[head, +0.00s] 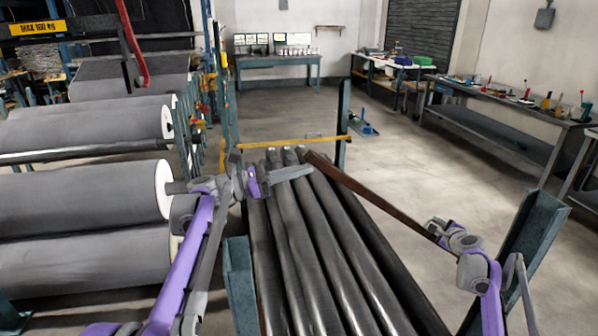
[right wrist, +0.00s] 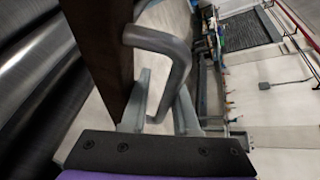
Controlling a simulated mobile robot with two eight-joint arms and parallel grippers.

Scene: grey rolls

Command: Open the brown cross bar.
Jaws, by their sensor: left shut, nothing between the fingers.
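The brown cross bar (head: 365,190) slants above the dark rolls (head: 315,230) in the head view, from the far rack end down to the right. In the right wrist view the bar (right wrist: 100,45) runs down the left-middle, with a grey bent handle (right wrist: 178,65) on its side. My right gripper (head: 434,226) is at the bar's near right end. Its fingers (right wrist: 160,105) are apart, with part of the handle between them; I cannot tell whether they touch it. My left gripper (head: 306,171) is shut and empty over the rolls, near the bar's far end.
Blue-green posts stand at the near right (head: 525,245), near left (head: 238,285) and far end (head: 343,125). A yellow bar (head: 290,142) crosses behind the rolls. Large grey rolls (head: 80,205) fill the left. Open floor lies right, before a workbench (head: 500,98).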

